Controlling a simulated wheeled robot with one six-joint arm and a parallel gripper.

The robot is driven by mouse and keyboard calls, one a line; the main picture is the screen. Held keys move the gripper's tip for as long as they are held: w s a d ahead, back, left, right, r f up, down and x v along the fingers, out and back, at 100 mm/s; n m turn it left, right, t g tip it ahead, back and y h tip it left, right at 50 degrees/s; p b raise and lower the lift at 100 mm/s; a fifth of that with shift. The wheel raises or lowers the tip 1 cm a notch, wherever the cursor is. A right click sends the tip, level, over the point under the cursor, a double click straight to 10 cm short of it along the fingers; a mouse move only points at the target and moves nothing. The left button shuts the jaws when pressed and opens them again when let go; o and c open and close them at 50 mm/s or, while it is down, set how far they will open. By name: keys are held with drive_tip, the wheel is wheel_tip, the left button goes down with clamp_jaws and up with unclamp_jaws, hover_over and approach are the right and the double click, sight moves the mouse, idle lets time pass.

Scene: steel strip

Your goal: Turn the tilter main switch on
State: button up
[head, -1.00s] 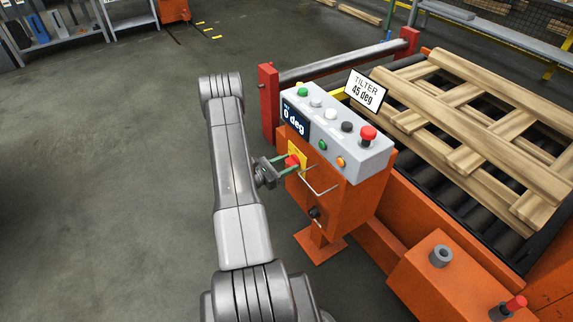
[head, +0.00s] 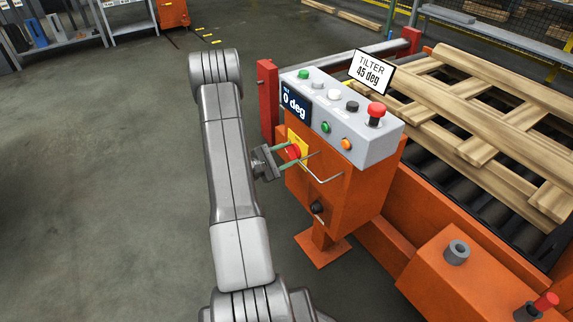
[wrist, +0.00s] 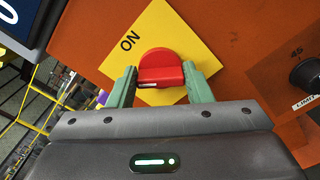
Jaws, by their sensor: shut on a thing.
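The main switch is a red rotary knob (wrist: 161,68) on a yellow plate (wrist: 195,38) marked ON. In the wrist view the plate appears tilted, with ON above and left of the knob; a pale mark on the knob's lower edge lies toward the left. My gripper (wrist: 160,87) is shut on the knob, one green finger on each side. In the head view my gripper (head: 286,157) reaches the knob from the left, on the side of the orange control box (head: 335,195). The fingers partly hide the knob there.
The grey panel (head: 375,149) on top carries several buttons, lamps and a display (head: 294,105) reading 0 deg. A thin wire handle (head: 325,178) sticks out beside my gripper. A black LIMIT knob (wrist: 307,75) is at right. Open floor (head: 110,170) lies left.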

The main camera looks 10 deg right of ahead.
drive_tip(key=shift+s+f+m+b, duration=0.1)
drive_tip(key=shift+f+m+b, duration=0.05)
drive_tip(key=shift+m+b, duration=2.65)
drive_tip(key=shift+f+m+b, duration=0.1)
drive_tip(key=shift+m+b, duration=2)
drive_tip(key=shift+b, duration=1.25)
drive_tip(key=o, duration=1)
drive_tip(key=shift+r, duration=0.1)
drive_tip(key=p+v, duration=0.3)
drive_tip(key=v, duration=1)
drive_tip(key=shift+s+a, duration=0.1)
drive_tip(key=shift+a, duration=0.3)
drive_tip(key=b+x, duration=0.3)
drive_tip(key=x, duration=1.1)
drive_tip(key=shift+a, duration=0.15)
